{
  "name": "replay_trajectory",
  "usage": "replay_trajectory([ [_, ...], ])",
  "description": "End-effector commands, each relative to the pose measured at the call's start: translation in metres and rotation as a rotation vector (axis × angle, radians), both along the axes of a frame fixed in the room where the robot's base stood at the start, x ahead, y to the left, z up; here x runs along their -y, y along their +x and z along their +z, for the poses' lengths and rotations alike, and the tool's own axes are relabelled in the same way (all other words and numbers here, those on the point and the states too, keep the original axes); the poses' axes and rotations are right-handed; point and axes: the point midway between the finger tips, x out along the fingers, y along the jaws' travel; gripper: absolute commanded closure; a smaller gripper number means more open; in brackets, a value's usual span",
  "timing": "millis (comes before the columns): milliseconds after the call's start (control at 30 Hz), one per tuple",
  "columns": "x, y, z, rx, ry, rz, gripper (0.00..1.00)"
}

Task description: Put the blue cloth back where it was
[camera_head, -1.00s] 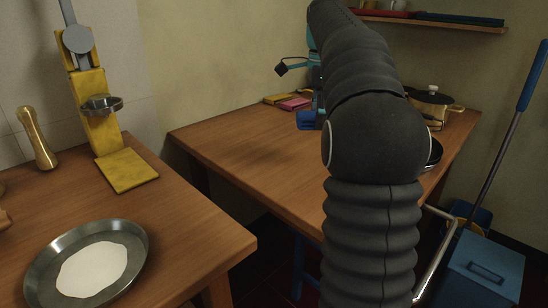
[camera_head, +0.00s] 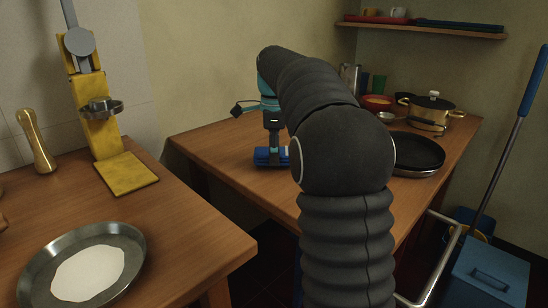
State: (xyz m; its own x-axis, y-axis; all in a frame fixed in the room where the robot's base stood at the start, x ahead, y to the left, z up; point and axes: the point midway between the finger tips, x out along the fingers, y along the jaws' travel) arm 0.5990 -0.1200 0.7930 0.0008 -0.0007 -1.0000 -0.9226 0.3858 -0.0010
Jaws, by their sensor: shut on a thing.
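The blue cloth (camera_head: 263,158) is a small folded bundle over the left part of the back wooden table (camera_head: 222,137). My gripper (camera_head: 273,154) points down and is shut on the cloth. My dark sleeved arm crosses the middle of the view and partly covers the table. I cannot tell whether the cloth touches the tabletop. The yellow and pink cloths seen earlier are hidden behind my arm.
A black pan (camera_head: 418,153), a brass pot (camera_head: 428,112) and a red bowl (camera_head: 377,102) stand on the table's right side. A wall shelf (camera_head: 430,29) is above. The near counter holds a yellow press (camera_head: 128,174) and a metal dish (camera_head: 135,262). Table left of the cloth is clear.

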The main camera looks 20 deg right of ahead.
Motion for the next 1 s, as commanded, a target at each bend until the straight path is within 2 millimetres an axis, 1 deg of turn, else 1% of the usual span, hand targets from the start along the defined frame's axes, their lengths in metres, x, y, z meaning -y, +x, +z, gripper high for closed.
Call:
replay_trajectory([
  [33, 0.0, -0.0004, -0.0077, -0.001, 0.0, 0.0, 0.78],
  [100, 0.0, -0.0004, -0.0117, 0.0, 0.0, 0.0, 0.78],
  [333, 0.0001, -0.0003, -0.0115, 0.001, 0.0, 0.0, 0.78],
  [467, 0.0002, -0.0004, -0.0148, 0.0, 0.0, 0.0, 0.78],
  [500, 0.0001, -0.0003, -0.0144, 0.001, 0.0, 0.0, 0.33],
  [567, 0.0002, -0.0003, -0.0142, 0.001, 0.0, 0.0, 0.18],
  [600, 0.0002, -0.0003, -0.0143, 0.001, 0.0, 0.0, 0.16],
  [867, 0.0002, -0.0002, -0.014, 0.001, 0.0, 0.0, 0.16],
  [1000, 0.0004, 0.0001, -0.008, 0.002, -0.001, 0.0, 0.16],
])
